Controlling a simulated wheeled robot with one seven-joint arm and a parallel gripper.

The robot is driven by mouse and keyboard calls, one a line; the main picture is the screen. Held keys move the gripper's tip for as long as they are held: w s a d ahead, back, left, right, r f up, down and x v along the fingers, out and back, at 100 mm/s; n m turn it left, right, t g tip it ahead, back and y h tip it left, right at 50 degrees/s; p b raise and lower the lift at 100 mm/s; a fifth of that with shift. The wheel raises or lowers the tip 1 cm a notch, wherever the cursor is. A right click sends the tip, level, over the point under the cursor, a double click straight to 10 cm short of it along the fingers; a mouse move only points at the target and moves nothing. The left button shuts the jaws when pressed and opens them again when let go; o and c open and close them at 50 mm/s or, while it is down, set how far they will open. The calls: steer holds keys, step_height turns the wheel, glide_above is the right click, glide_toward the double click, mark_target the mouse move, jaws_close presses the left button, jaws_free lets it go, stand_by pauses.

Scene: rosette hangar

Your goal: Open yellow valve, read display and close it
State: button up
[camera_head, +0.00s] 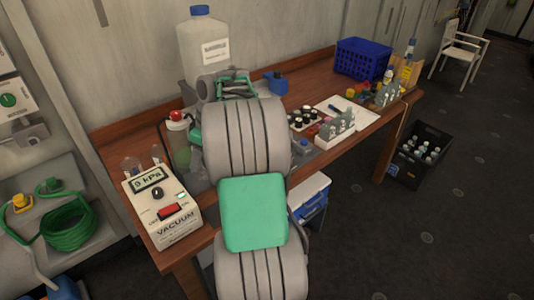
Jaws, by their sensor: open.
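A small yellow valve (22,203) is at the far left, on a pale unit beside a green coiled hose. The white vacuum box (178,222) stands on the near left end of the bench. Its display (148,181) reads what looks like "0 kPa". A dark knob and a red switch are below the display. My large grey and green arm fills the middle of the view. Part of my gripper (238,86) seems to show beyond the arm, over the bench, well right of the valve; it is open. Its fingertips are mostly hidden.
A green valve (48,186) sits close to the yellow one. The wooden bench (300,92) holds a large white jug (204,45), a red-capped bottle (177,135), small bottles and a blue crate (363,60). A black crate (418,155) stands on the floor.

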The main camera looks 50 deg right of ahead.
steer(key=s+d+f+n+p, duration=0.15)
steer(key=s+d, duration=0.25)
steer(key=d, duration=0.4)
steer(key=s+d+f+t, duration=0.1)
steer(key=s+d+f, duration=0.25)
steer(key=d, duration=0.35)
steer(key=s+d+f+n+p, duration=0.15)
steer(key=s+d, duration=0.25)
steer(key=d, duration=0.4)
steer(key=shift+m+y, duration=0.3)
steer(key=x, duration=0.7)
steer(key=shift+f, duration=0.65)
steer(key=shift+c, duration=0.5)
jaws_close()
